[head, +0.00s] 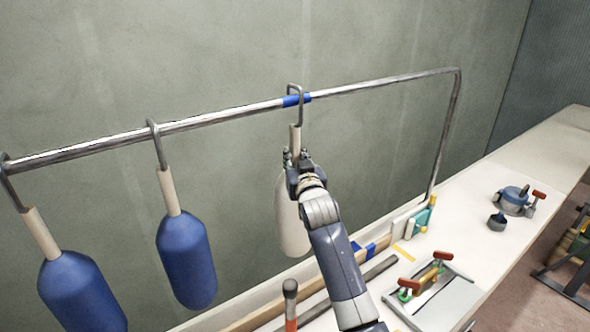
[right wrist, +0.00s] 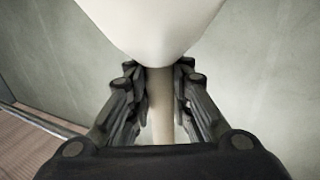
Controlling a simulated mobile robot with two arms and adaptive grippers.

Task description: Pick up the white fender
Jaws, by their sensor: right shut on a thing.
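The white fender (head: 288,218) hangs by a hook from the metal rail (head: 222,116), at a blue band on the rail. It has a beige neck above its white body. My right gripper (head: 297,158) is at this neck, just above the body, and hides part of it. In the right wrist view, the fingers (right wrist: 160,95) are closed on both sides of the beige neck (right wrist: 160,122), and the white body fills the top middle. My left gripper is not in view.
Two blue fenders (head: 187,258) (head: 80,292) hang from the same rail on the left. Below, a workbench (head: 475,205) holds a hammer (head: 290,300), a tray with red-handled clamps (head: 436,298), a small dark cup (head: 497,222) and a blue round tool (head: 512,198). A grey wall stands behind.

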